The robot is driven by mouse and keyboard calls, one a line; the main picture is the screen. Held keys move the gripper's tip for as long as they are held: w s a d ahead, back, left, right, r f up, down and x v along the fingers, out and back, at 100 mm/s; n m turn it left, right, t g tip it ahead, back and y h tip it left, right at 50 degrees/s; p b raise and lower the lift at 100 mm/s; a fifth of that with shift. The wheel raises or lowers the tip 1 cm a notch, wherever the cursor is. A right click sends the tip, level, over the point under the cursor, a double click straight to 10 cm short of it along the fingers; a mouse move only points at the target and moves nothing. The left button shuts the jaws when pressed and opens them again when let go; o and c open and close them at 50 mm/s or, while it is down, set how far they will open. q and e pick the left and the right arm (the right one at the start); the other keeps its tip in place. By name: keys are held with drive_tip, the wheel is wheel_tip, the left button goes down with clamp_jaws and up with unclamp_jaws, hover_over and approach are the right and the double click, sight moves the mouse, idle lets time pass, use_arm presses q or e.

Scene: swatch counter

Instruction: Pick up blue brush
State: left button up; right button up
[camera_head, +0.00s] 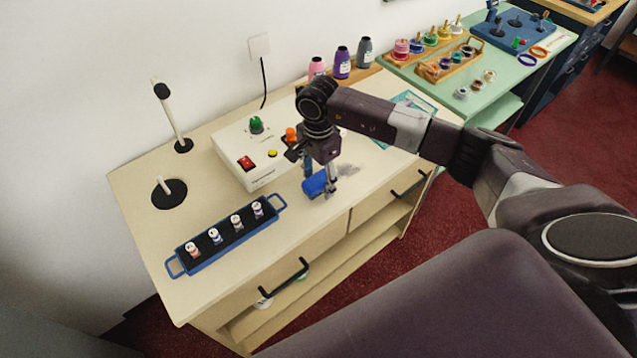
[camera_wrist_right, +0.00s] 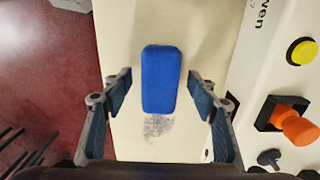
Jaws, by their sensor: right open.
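The blue brush (camera_head: 316,184) lies on the pale counter in front of the white control box, partly hidden by my right gripper in the head view. In the right wrist view the blue brush (camera_wrist_right: 161,79) shows as a rounded blue block lying between and a little ahead of my fingers. My right gripper (camera_head: 322,190) is just above it and points down. In the right wrist view its two fingers (camera_wrist_right: 162,100) are spread wide on either side of the brush, with gaps on both sides. My left gripper is not in view.
The white box (camera_head: 230,152) stands close by with a red switch, a yellow button and an orange knob (camera_wrist_right: 299,128). A blue-handled tray (camera_head: 228,239) with several small bottles is at the front left. A grey smudge (camera_wrist_right: 158,127) marks the counter beside the brush.

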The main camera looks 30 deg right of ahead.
sight(318, 178)
drive_tip(key=shift+f, duration=0.15)
drive_tip(key=shift+c, duration=0.2)
idle(0.3)
drive_tip(key=c, duration=1.2)
drive_tip(key=shift+c, duration=0.2)
drive_tip(key=shift+r+p, duration=0.4)
drive_tip(key=shift+p, duration=0.05)
wheel_tip(318, 178, up, 8)
drive_tip(key=b, duration=0.3)
drive_tip(key=shift+w+r+b, duration=0.1)
drive_tip(key=shift+r+b, duration=0.05)
drive_tip(key=shift+b, duration=0.15)
wheel_tip(318, 178, up, 12)
drive_tip(key=b, duration=0.2)
drive_tip(key=shift+f, duration=0.25)
